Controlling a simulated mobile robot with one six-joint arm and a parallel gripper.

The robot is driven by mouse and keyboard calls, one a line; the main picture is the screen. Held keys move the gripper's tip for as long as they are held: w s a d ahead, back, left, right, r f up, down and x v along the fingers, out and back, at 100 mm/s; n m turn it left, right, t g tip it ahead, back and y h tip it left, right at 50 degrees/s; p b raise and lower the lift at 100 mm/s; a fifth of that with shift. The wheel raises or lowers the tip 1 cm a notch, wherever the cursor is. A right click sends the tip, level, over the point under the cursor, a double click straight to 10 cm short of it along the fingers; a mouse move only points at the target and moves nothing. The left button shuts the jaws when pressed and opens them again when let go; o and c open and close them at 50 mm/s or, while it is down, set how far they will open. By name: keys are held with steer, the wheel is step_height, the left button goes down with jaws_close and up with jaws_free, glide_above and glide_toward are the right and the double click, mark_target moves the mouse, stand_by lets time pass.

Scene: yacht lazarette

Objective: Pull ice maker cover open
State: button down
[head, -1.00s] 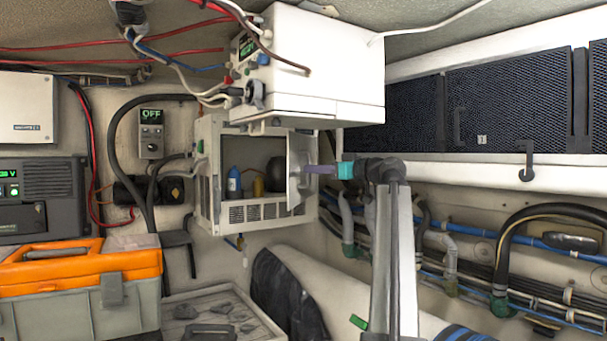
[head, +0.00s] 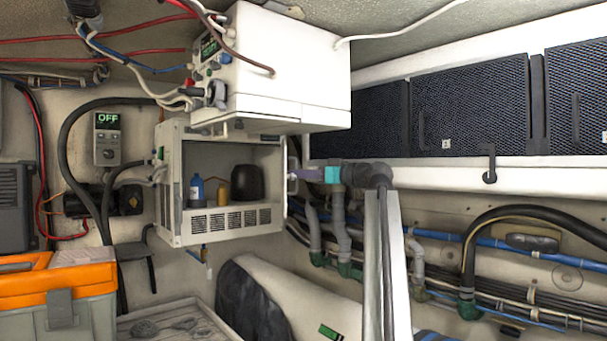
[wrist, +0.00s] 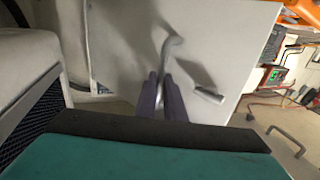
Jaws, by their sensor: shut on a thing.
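The ice maker (head: 168,228) is a pale box under the white unit, and its front stands open. Inside are a blue bottle (head: 196,192), a small yellow bottle (head: 223,194) and a dark rounded object (head: 247,183). The cover (head: 284,192) is swung out at the right side of the opening and shows almost edge-on. In the wrist view the cover (wrist: 120,50) is a broad pale panel with a curved metal handle (wrist: 172,42). My gripper (head: 292,177) is shut on this handle; its purple fingers (wrist: 161,78) sit either side of it. The lower handle is partly hidden.
The white unit (head: 300,75) overhangs the ice maker, with cables at its left. An orange-lidded toolbox (head: 60,290) stands lower left. Pipes and hoses (head: 340,225) run along the wall at right, below dark mesh panels (head: 470,105).

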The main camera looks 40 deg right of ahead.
steer(key=c, duration=2.3)
jaws_free()
steer(key=shift+w+d+f, duration=0.2)
steer(key=shift+d+f, duration=0.05)
steer(key=shift+d, duration=0.1)
steer(key=o, duration=0.5)
steer(key=shift+w+d+f, duration=0.2)
steer(key=shift+w+f, duration=0.15)
steer(key=shift+w, duration=0.1)
steer(key=shift+c, duration=0.2)
steer(key=shift+s+a+r, duration=0.15)
steer(key=shift+s+a, duration=0.05)
steer(key=b+v, duration=0.1)
steer(key=v, duration=1.2)
steer(key=shift+s, duration=0.4)
steer(key=shift+d, duration=0.1)
